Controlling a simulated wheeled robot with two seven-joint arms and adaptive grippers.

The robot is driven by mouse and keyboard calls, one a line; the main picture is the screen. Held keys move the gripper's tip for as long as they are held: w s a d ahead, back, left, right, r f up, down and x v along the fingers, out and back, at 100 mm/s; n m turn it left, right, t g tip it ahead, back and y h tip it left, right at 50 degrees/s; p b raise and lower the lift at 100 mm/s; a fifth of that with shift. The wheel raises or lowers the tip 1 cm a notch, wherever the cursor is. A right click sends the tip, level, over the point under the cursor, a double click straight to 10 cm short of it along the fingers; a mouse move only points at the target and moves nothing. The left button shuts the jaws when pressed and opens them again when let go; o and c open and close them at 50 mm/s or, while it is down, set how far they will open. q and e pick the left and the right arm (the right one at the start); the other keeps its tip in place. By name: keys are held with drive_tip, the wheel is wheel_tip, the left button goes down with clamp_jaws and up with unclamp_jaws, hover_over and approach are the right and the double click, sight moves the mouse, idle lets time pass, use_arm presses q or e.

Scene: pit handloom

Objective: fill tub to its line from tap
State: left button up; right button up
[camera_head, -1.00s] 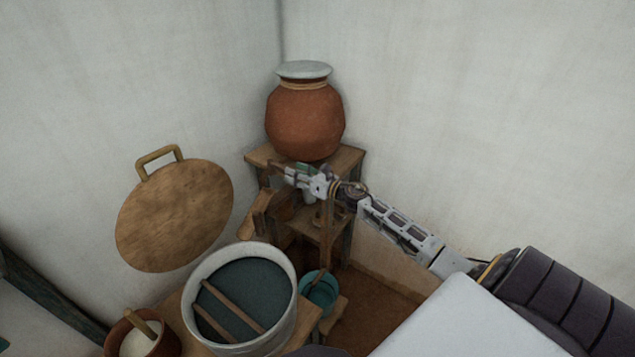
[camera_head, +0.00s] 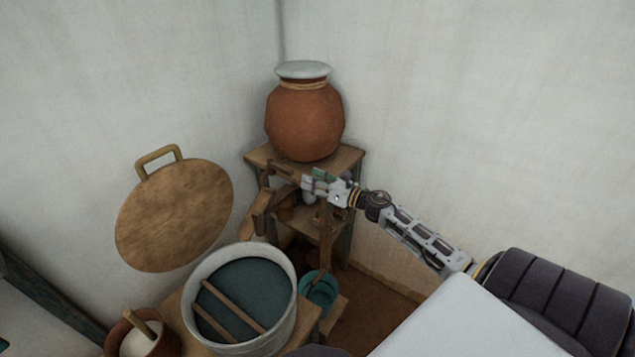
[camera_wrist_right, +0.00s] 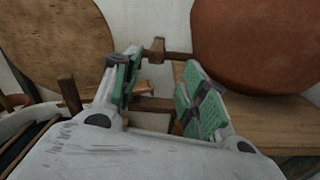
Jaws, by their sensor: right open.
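A wooden tap (camera_head: 277,166) sticks out at the front left of the stand top, below the clay pot (camera_head: 305,122). In the right wrist view the tap (camera_wrist_right: 156,50) shows just beyond my fingertips, beside the pot (camera_wrist_right: 262,45). My right gripper (camera_head: 308,182) is open and empty, a little right of the tap and apart from it. Its green-padded fingers (camera_wrist_right: 160,68) show spread in the right wrist view. A teal tub (camera_head: 319,298) sits low, below the stand. I cannot make out its line or its water level, nor any running stream. My left gripper is not in view.
A large pale vat (camera_head: 291,320) with dark liquid and two sticks stands in front of the stand (camera_head: 347,160). A round wooden lid (camera_head: 175,215) is against the left wall. A small clay pot (camera_head: 163,344) with a stick is at bottom left.

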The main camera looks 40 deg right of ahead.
drive_tip(key=shift+s+d, duration=0.2)
drive_tip(key=shift+s, duration=0.4)
